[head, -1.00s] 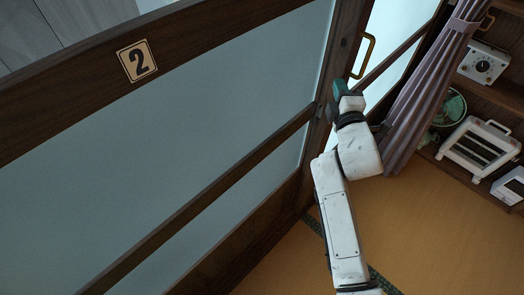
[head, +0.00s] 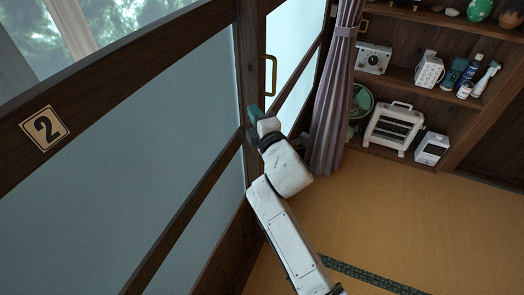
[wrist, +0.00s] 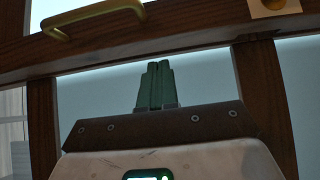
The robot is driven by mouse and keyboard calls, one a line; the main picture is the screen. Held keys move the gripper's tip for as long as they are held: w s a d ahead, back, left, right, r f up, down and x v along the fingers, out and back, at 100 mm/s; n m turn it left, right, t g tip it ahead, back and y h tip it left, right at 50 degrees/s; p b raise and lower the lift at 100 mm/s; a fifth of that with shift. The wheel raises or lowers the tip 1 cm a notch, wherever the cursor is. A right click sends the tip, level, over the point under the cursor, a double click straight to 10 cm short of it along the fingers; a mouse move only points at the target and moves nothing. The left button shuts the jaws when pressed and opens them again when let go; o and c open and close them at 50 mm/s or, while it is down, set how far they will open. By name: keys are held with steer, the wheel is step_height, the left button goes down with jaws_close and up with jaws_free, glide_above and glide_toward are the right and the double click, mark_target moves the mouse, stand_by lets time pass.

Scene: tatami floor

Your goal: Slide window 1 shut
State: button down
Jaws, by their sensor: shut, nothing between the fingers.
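No plate reading 1 shows. A frosted sliding panel with a dark wood frame (head: 160,105) carries a plate marked 2 (head: 44,129) and fills the left of the head view. Beyond its right edge post is another frosted pane (head: 291,50) with a brass pull handle (head: 270,76). In the wrist view a brass handle (wrist: 95,18) sits on a wooden rail at upper left, and a cut-off plate (wrist: 274,8) is at the top right, its number unreadable. My gripper (head: 254,114) has green fingers, shut and empty, below the handle; the fingers also show in the wrist view (wrist: 157,85).
A purple curtain (head: 333,95) hangs tied just right of the handle. Shelves (head: 440,80) at the right hold a white heater (head: 394,128), a radio-like box (head: 373,59) and bottles. The tatami floor (head: 400,215) is clear in front of them.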

steer(key=a+p+v, duration=0.1)
steer(key=p+v, duration=0.2)
steer(key=v, duration=0.8)
steer(key=s+d+f+m+g+h, duration=0.75)
steer(key=s+d+f+m, duration=0.8)
steer(key=d, duration=0.25)
steer(key=s+d+f+m+g, duration=0.1)
steer(key=s+d+m+g, duration=0.3)
steer(key=s, duration=0.7)
steer(key=s+d+f+m+g, duration=0.2)
steer(key=s+d+m+g, duration=0.2)
steer(key=s, duration=0.8)
steer(key=d, duration=0.2)
steer(key=shift+d, duration=0.3)
